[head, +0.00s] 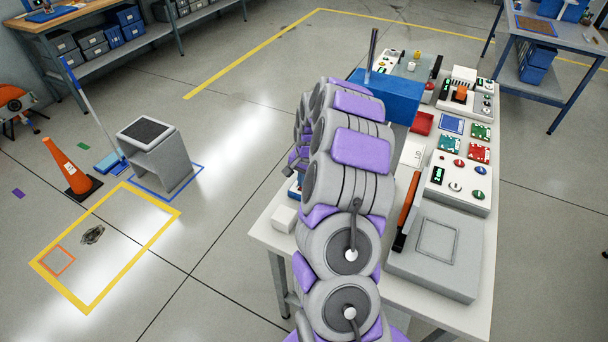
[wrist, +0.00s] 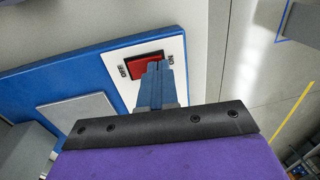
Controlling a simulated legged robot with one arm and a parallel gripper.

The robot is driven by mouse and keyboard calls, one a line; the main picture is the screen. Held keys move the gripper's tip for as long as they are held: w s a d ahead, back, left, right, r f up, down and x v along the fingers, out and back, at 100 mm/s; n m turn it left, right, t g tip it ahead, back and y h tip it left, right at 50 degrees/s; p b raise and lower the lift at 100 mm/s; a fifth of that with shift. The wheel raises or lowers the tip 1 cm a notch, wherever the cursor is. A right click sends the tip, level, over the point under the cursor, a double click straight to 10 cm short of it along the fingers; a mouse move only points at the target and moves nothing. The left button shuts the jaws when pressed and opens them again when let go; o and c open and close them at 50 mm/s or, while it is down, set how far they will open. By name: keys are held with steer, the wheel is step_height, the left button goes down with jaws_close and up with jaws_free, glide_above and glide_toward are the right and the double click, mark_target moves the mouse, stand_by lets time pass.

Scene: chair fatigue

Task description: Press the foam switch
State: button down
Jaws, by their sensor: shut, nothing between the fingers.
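A red rocker switch (wrist: 138,70) sits on a white plate (wrist: 124,88) marked OFF on its left and ON on its right in the wrist view. The plate is on a blue panel (wrist: 80,76). My gripper (wrist: 157,65) is shut and empty. Its blue fingertips overlap the right, ON side of the red switch and hide part of it. I cannot tell whether they touch it. In the head view my arm hides the gripper and the switch. A blue box (head: 392,98) stands on the white table (head: 400,320) beyond my arm.
A grey box with a flat pad (head: 438,240) and several control panels (head: 458,185) crowd the table's right side. On the floor at left are an orange cone (head: 68,165) and a grey stand (head: 155,150). Open floor lies between them and the table.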

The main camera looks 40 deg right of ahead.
steer(key=shift+f, duration=0.1)
stand_by(0.5)
steer(key=shift+s+p, duration=0.1)
steer(key=shift+p, duration=0.2)
steer(key=shift+s+d+r, duration=0.2)
steer(key=shift+s+d, duration=0.1)
steer(key=shift+s, duration=0.3)
step_height(320, 180, up, 14)
steer(key=w+p, duration=0.1)
steer(key=p, duration=0.3)
steer(key=shift+w+a+f, duration=0.15)
steer(key=shift+w+a, duration=0.05)
steer(key=shift+w, duration=0.2)
steer(key=shift+a, duration=0.15)
